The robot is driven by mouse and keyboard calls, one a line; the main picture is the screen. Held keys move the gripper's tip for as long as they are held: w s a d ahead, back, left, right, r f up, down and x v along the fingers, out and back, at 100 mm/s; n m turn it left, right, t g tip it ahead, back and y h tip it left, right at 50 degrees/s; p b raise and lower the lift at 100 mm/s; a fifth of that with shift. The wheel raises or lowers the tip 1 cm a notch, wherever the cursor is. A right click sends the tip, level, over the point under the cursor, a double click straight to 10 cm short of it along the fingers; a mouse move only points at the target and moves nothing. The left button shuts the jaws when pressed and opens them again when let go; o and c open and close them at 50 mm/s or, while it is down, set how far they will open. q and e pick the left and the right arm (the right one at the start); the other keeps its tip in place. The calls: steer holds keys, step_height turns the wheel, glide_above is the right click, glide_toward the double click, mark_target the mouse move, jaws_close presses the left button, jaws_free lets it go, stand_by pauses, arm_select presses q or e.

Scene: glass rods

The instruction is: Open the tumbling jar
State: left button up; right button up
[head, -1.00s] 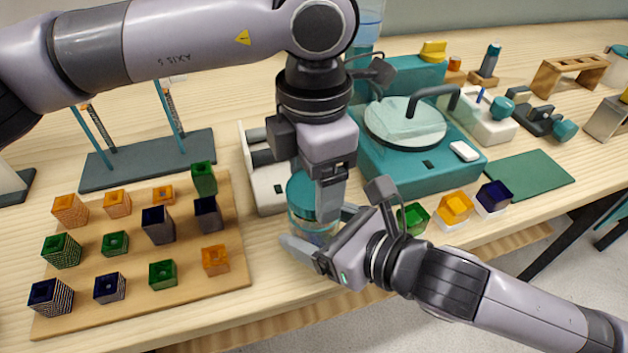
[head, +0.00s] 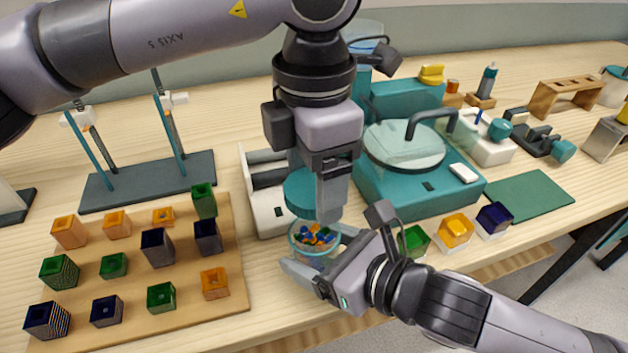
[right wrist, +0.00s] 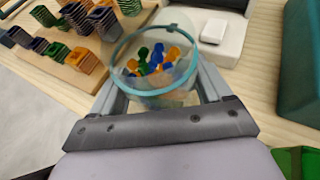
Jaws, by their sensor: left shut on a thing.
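The tumbling jar (head: 310,258) stands upright on the table near the front edge, a clear cup with a teal rim. Several orange, blue and green pieces lie in it, and its mouth is uncovered. It also shows in the right wrist view (right wrist: 125,62). The teal lid (head: 298,197) is up above the jar, apart from its rim. My left gripper (head: 322,205) points down and is shut on the lid; a finger hides part of it. My right gripper (head: 318,254) has one finger on each side of the jar and is shut on it.
A wooden board (head: 236,270) with several coloured square hollow pieces lies left of the jar. A white device (head: 268,212) stands just behind it. A teal machine (head: 435,190) with a round cover is behind right. Small coloured cups (head: 455,232) stand to the right. Free tabletop is narrow here.

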mark_target(314, 187)
steer(key=o, duration=0.4)
steer(key=shift+c, duration=0.2)
steer(key=shift+s+d+r, duration=0.1)
steer(key=shift+d, duration=0.05)
arm_select(q)
steer(key=shift+r, duration=0.15)
arm_select(e)
steer(key=v, duration=0.6)
arm_select(q)
step_height(314, 187, up, 5)
steer(key=p, duration=0.5)
steer(key=shift+r+p, duration=0.6)
steer(key=shift+p, duration=0.2)
arm_select(e)
steer(key=v, duration=0.5)
steer(key=shift+s+d+r, duration=0.2)
steer(key=shift+d, duration=0.05)
